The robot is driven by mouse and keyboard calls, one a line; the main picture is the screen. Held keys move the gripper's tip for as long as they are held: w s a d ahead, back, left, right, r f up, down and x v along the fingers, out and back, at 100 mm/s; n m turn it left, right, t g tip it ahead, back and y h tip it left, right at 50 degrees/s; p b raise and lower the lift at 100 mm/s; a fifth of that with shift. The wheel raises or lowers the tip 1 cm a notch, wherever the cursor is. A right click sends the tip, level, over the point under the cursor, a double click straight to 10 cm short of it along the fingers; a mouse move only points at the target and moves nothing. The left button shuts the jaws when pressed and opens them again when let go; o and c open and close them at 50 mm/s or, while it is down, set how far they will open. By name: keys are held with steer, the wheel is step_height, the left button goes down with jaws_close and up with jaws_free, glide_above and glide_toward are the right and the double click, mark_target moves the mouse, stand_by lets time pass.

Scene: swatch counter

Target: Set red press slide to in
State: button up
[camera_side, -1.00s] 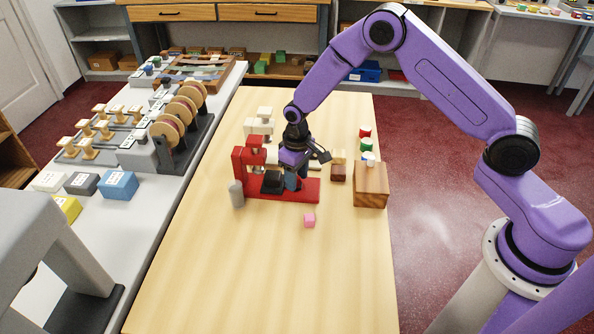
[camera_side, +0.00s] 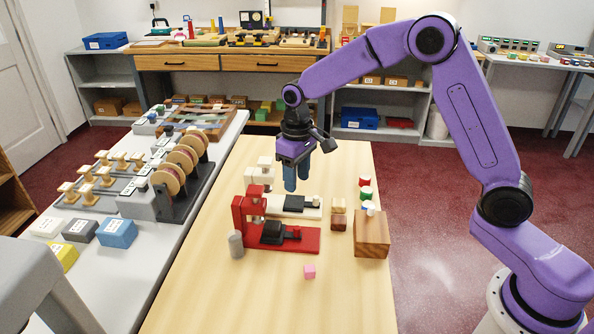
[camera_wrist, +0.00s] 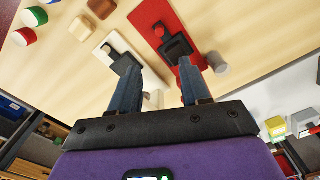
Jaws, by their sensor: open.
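The red press (camera_side: 300,247) stands on the table, its upright column at the left end of a flat red base. Its slide, a dark block with a handle reaching right (camera_side: 274,233), lies on the base close to the column. In the wrist view, the red base (camera_wrist: 145,12) and dark slide (camera_wrist: 176,46) show near the fingertips. My gripper (camera_side: 297,182) is open and empty, raised above and behind the red press, over the white press. Its two blue fingers also show in the wrist view (camera_wrist: 158,70). Nothing is between them.
A white press (camera_side: 312,213) stands just behind the red one. A wooden block (camera_side: 371,237) stands at right. The front of the table is clear.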

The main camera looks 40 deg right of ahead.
steer(key=shift+r, duration=0.55)
